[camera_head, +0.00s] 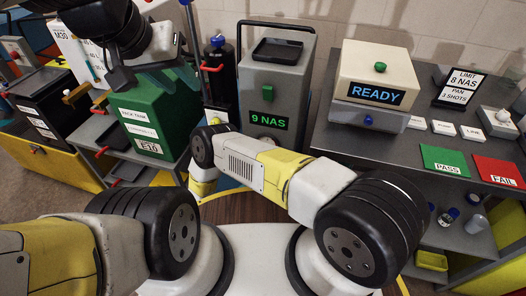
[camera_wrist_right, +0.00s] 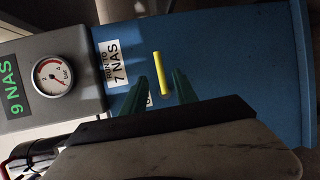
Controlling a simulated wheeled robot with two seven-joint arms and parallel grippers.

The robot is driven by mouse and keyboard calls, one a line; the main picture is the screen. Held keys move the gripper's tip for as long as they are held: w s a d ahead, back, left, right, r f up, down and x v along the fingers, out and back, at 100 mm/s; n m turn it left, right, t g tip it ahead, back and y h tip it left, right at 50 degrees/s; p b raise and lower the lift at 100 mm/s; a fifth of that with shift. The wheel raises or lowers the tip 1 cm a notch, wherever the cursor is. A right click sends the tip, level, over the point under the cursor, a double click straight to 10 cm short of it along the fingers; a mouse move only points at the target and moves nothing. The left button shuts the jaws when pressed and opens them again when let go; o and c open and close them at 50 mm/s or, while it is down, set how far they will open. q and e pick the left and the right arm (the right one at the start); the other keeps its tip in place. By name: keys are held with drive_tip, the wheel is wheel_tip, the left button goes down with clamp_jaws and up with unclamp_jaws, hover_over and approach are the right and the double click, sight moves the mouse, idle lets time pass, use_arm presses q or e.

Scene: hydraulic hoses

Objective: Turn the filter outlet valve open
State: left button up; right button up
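A yellow lever (camera_wrist_right: 158,70) stands out against a blue surface in the right wrist view, near a label reading "RUN TO 7 NAS" (camera_wrist_right: 116,64). I take it to be the filter outlet valve's handle. My right gripper (camera_wrist_right: 165,78) has its green fingers apart, one on each side of the lever. Contact with the lever cannot be told. The grey filter unit (camera_head: 272,80) with a green "9 NAS" display stands at the middle back of the head view; my right arm hides its lower front. My left gripper (camera_head: 120,76) is raised at upper left, its finger gap unclear.
A pressure gauge (camera_wrist_right: 53,76) sits beside the lever's panel. A green container (camera_head: 150,115) stands below my left gripper. At right, a bench (camera_head: 400,142) carries a "READY" device (camera_head: 374,82), a green PASS mat (camera_head: 445,160) and a red FAIL mat (camera_head: 498,171).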

drive_tip(key=x, duration=0.7)
drive_tip(key=shift+w, duration=0.2)
drive_tip(key=shift+d, duration=0.1)
clamp_jaws()
idle(1.1)
